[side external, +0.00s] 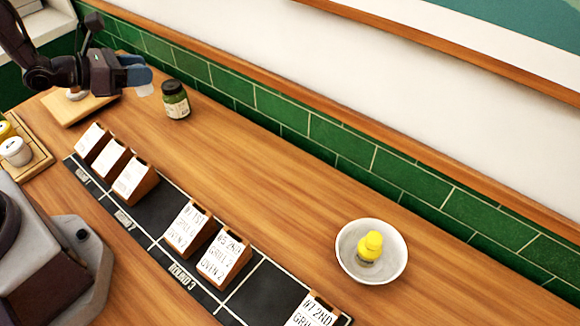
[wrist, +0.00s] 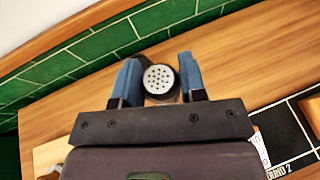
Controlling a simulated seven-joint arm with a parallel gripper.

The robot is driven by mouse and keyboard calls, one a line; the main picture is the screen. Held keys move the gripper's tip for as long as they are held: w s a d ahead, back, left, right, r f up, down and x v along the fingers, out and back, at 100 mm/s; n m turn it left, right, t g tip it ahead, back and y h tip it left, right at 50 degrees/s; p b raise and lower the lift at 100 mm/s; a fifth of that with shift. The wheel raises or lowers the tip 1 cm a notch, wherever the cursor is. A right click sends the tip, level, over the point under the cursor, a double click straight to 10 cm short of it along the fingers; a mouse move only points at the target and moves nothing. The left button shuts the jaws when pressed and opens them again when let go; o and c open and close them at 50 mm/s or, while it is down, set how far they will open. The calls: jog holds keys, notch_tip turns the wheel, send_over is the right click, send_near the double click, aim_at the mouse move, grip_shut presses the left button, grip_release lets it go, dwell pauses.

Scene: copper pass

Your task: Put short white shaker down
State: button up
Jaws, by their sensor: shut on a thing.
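My gripper (side external: 140,78) is at the upper left in the side external view, above the table near the back wall. It is shut on the short white shaker (side external: 145,90), whose pale lower part shows below the blue fingertips. In the wrist view the shaker's round top with many small holes (wrist: 160,78) sits between the two blue fingers (wrist: 160,85). Most of its body is hidden by the fingers. It appears to be held above the wooden table (side external: 270,170), though the exact gap is hard to tell.
A green jar (side external: 175,103) stands just right of my gripper. A wooden board (side external: 72,110) lies below left. A wooden tray (side external: 38,160) holds a white-lidded container (side external: 15,152). Card blocks (side external: 185,228) stand on a black strip (side external: 155,213). A white bowl (side external: 395,262) holds a yellow bottle (side external: 370,245).

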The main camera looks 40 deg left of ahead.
jog(key=s+d+m+g+h, duration=0.2)
jog(key=d+m+g+h, duration=0.35)
jog(key=d, duration=1.05)
jog(key=s+d+m+g+h, duration=0.2)
jog(key=d+m+g+h, duration=0.4)
jog(key=d, duration=1)
jog(key=w+d+f, duration=0.2)
jog(key=w+f, duration=0.1)
jog(key=w, duration=0.1)
jog(key=w+d+f+m+y, duration=0.1)
jog(key=w+d+f, duration=0.1)
jog(key=w+f, duration=0.1)
jog(key=w+d+f+y, duration=0.1)
jog(key=w+d+f, duration=0.1)
jog(key=w+f, duration=0.1)
jog(key=shift+w+d+f+t, duration=0.1)
jog(key=shift+w+d+t, duration=0.05)
jog(key=shift+w, duration=0.25)
jog(key=shift+w+d+f+t, duration=0.1)
jog(key=shift+w, duration=0.3)
jog(key=shift+w+d+f, duration=0.1)
jog(key=shift+w+f, duration=0.05)
jog(key=shift+f, duration=1.55)
jog(key=shift+f, duration=0.2)
jog(key=o, duration=0.9)
jog(key=shift+o, duration=0.2)
